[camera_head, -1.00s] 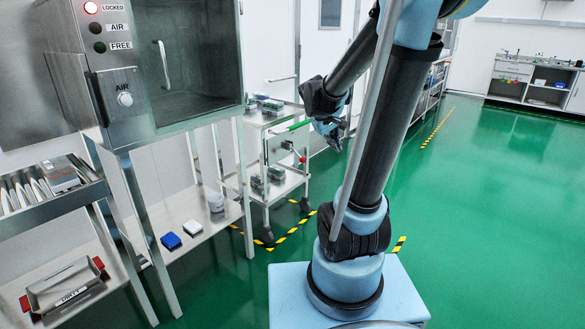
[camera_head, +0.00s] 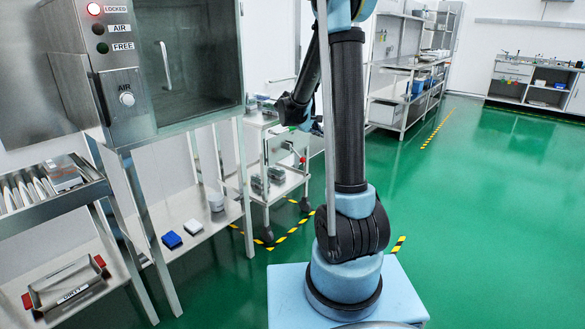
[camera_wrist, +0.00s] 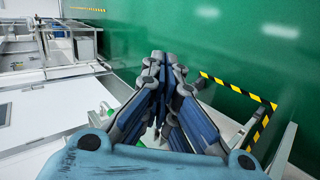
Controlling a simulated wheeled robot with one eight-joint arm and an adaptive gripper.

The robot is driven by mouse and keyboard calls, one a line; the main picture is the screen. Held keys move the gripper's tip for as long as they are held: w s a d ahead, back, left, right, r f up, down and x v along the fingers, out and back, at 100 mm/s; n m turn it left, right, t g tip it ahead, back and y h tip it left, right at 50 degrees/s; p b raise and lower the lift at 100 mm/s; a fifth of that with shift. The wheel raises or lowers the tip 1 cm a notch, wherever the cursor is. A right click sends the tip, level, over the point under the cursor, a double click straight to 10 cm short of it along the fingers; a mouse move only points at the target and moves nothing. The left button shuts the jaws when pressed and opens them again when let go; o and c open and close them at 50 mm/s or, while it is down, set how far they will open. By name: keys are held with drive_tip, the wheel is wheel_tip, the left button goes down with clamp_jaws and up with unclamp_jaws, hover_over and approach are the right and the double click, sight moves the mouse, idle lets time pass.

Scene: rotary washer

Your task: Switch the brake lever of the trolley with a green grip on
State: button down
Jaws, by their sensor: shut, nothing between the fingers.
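The steel trolley (camera_head: 288,186) stands right of the washer cabinet in the head view, with dark items on its shelves. My arm covers part of it, and its green grip is mostly hidden there. A small red-ended part (camera_head: 302,160) shows on the trolley's right side; I cannot tell whether it is the brake lever or how it is set. My gripper (camera_wrist: 164,60) is shut and empty in the wrist view, its fingertips together above the green floor. In the head view it is largely hidden behind my arm near the trolley's top. A small green piece (camera_wrist: 106,112) shows left of the fingers.
The washer cabinet (camera_head: 185,65) stands at the left with a red light lit beside LOCKED. Yellow-black tape (camera_head: 285,234) marks the floor. Open floor lies to the right.

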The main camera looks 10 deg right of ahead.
drive_tip(key=w+a+f+n+t+h, duration=0.1)
drive_tip(key=w+a+f+n+t, duration=0.15)
drive_tip(key=w+f, duration=0.4)
drive_tip(key=w+a+f+n+t+h, duration=0.1)
drive_tip(key=w+a+f+n+h, duration=0.1)
drive_tip(key=w+a+f, duration=0.45)
drive_tip(key=w+a+f+n+t, duration=0.2)
drive_tip(key=a+f, duration=0.1)
drive_tip(key=f, duration=0.4)
drive_tip(key=w+a+f+n+t, duration=0.1)
drive_tip(key=w+a+f+n, duration=0.1)
drive_tip(key=f, duration=0.5)
drive_tip(key=shift+w+a+f+t+h, duration=0.3)
drive_tip(key=shift+w+a+f+t, duration=0.05)
drive_tip(key=shift+w+a+f, duration=0.1)
drive_tip(key=shift+d, duration=0.1)
